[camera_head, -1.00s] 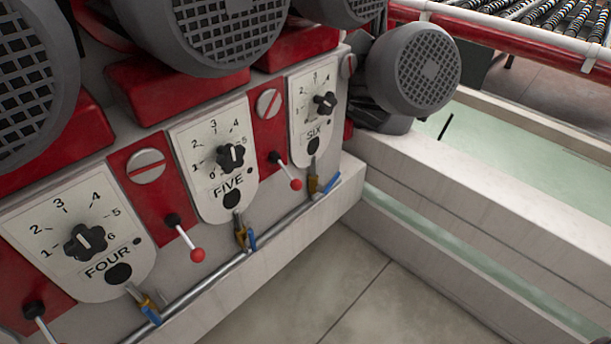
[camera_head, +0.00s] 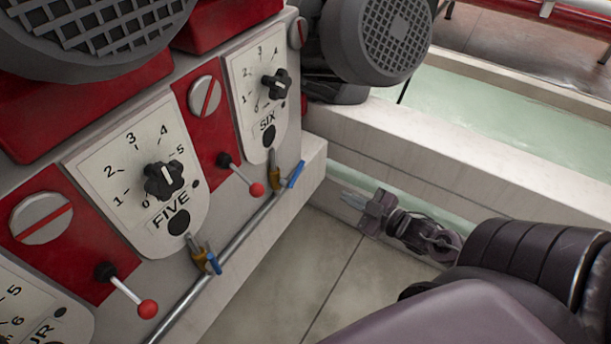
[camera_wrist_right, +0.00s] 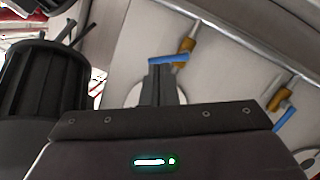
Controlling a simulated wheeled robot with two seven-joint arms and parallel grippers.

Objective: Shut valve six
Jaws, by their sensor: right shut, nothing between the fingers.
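Valve six (camera_head: 274,174) is a small brass valve below the SIX dial, on the pipe along the panel's foot. Its blue handle (camera_head: 296,174) slants up to the right, across the valve body. My right gripper (camera_head: 354,198) is to the right of the handle in the head view, apart from it there, with its fingers shut and empty. In the right wrist view the shut fingers (camera_wrist_right: 163,82) point at a blue handle (camera_wrist_right: 168,58) that appears to be valve six's; they overlap it in the picture, and I cannot tell if they touch. My left gripper is out of view.
Valve five (camera_head: 205,258) sits further left, its blue handle along its body. Red-knobbed levers (camera_head: 256,189) stick out of the panel between dials. A pale ledge (camera_head: 420,150) runs along the right. A grey motor (camera_head: 380,40) is above. Floor tiles below are clear.

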